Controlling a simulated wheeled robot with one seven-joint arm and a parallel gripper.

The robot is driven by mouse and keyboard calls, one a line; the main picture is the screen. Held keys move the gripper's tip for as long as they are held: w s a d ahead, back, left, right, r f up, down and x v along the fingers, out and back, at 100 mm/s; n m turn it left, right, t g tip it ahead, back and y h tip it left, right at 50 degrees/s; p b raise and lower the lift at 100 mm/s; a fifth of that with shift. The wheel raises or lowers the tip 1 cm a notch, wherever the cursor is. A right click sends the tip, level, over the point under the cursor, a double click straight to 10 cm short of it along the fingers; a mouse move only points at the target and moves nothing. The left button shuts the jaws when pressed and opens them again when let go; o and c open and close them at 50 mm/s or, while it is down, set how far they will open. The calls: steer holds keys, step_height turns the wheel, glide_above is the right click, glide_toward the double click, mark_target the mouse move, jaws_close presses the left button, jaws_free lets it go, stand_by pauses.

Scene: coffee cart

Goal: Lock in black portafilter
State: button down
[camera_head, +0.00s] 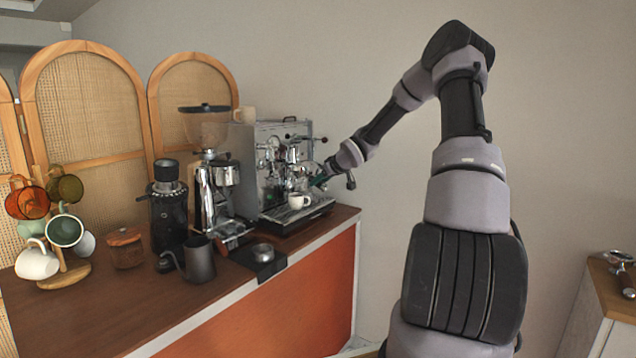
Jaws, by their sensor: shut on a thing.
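The chrome espresso machine (262,165) stands at the far right end of the wooden counter. My arm reaches from the right to its front, and my gripper (323,178) is at the group head's right side. The gripper is shut on a dark handle, which appears to be the black portafilter's; it is small and mostly hidden by the fingers. I cannot tell whether the portafilter head is seated in the group. A white cup (298,200) stands on the drip tray (285,215) just below and left of the gripper.
Another portafilter (625,279) lies on the right cabinet. The counter's front right is clear.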

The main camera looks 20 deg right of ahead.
steer(key=shift+w+d+r, duration=0.1)
steer(key=shift+d+r, duration=0.1)
steer(key=shift+r, duration=0.05)
steer(key=shift+w+d+f+n+g+y, duration=0.1)
steer(key=shift+f+n+g+y, duration=0.2)
steer(key=shift+f+n+y, duration=0.15)
steer(key=shift+w+d+r+n, duration=0.2)
steer(key=shift+d+r+n, duration=0.15)
steer(key=shift+d+r, duration=0.25)
steer(key=shift+w+d, duration=0.1)
steer(key=shift+w+d+n+g+y, duration=0.3)
steer(key=shift+d+n+y, duration=0.25)
steer(key=shift+n, duration=0.05)
